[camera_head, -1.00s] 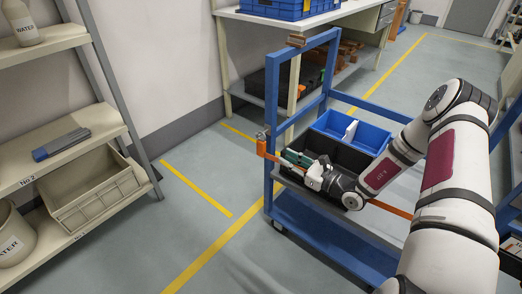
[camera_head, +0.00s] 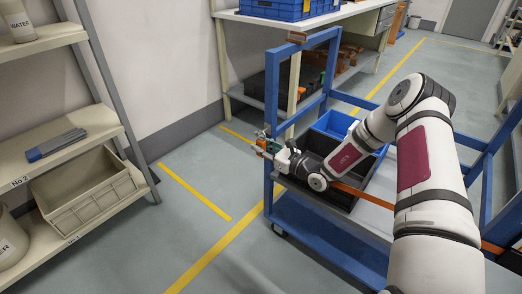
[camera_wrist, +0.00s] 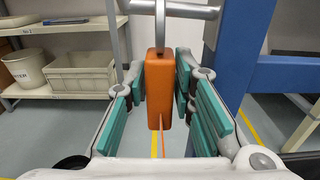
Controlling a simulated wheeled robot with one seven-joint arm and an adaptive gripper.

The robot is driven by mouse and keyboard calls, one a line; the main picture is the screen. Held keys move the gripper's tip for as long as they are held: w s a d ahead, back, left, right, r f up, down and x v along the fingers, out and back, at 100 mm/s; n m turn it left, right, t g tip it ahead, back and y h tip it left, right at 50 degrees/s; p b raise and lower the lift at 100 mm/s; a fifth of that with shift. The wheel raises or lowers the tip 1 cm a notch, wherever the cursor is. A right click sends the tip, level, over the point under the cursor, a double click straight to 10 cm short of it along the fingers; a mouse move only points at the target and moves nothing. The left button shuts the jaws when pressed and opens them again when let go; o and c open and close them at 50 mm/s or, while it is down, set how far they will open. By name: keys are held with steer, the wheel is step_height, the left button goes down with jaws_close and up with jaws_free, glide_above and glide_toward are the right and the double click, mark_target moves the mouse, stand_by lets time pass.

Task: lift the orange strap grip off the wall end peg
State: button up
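The orange strap grip (camera_wrist: 159,75) hangs upright in the middle of the wrist view, below a grey metal peg (camera_wrist: 178,9) with a crossbar. My gripper (camera_wrist: 160,95) has its green-padded fingers on both sides of the grip. The fingers are spread, and narrow gaps show between the pads and the grip. In the head view my gripper (camera_head: 268,145) is at the blue cart's near left post and mostly hides the grip. An orange strap (camera_head: 365,194) runs from behind my wrist to the right along the cart.
The blue cart (camera_head: 268,188) carries black and blue bins (camera_head: 335,124); its post (camera_wrist: 238,60) stands close right of my gripper. A shelf rack (camera_head: 95,135) with a beige crate (camera_head: 88,195) is at the left. The floor between them is clear.

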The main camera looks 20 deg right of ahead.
jaws_close()
steer(key=shift+r, duration=0.1)
